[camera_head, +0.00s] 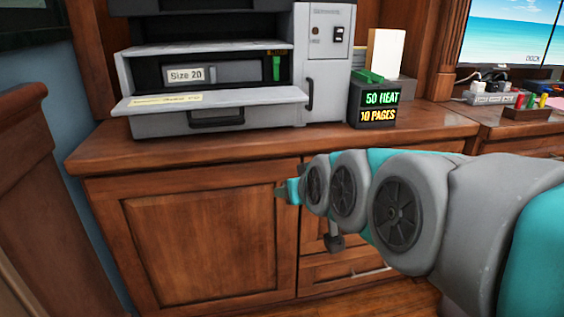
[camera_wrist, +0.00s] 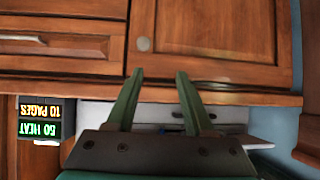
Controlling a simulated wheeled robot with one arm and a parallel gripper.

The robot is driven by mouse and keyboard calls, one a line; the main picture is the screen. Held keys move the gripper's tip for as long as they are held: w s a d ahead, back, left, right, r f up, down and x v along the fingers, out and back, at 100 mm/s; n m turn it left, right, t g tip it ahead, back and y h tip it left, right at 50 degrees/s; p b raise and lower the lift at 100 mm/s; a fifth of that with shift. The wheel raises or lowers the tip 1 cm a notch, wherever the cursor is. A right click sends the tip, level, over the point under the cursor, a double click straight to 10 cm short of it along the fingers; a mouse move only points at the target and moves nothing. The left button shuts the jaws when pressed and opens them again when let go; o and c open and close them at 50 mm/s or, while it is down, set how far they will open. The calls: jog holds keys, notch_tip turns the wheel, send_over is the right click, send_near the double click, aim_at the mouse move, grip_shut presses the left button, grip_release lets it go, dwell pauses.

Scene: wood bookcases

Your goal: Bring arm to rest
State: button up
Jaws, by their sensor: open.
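My gripper shows in the wrist view (camera_wrist: 158,90) with its two green fingers spread apart and nothing between them. In the head view my grey and teal arm reaches in from the right, and the gripper end (camera_head: 290,191) is in front of the wooden cabinet (camera_head: 205,240), below the counter's front edge. The fingertips are partly hidden there by the arm's own links. The wrist view is upside down relative to the room.
A grey printer-like machine (camera_head: 215,121) with an extended tray stands on the wooden counter (camera_head: 110,155). Beside it is a dark sign box (camera_head: 375,104) reading "50 HEAT, 10 PAGES". A monitor (camera_head: 510,35) and a holder with markers (camera_head: 530,106) are at the right. A wooden panel (camera_head: 45,185) stands at the left.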

jog(key=shift+f, duration=0.1)
jog(key=s+d+f+m+g+h+p, duration=0.1)
jog(key=s+d+f+g, duration=0.2)
jog(key=s, duration=0.6)
jog(key=s+d+f+m+g+h+p, duration=0.1)
jog(key=s+d+f+g, duration=0.3)
jog(key=s, duration=0.5)
jog(key=s+d+f+g+h+p, duration=0.1)
jog(key=s+d+f+g+p, duration=0.1)
jog(key=s+d+f+g, duration=0.2)
jog(key=s+f+g, duration=0.1)
jog(key=s+f, duration=0.2)
jog(key=s, duration=0.3)
jog(key=shift+m+g+p, duration=0.3)
jog(key=shift+m+p, duration=0.05)
jog(key=shift+m, duration=0.05)
jog(key=shift+c, duration=0.4)
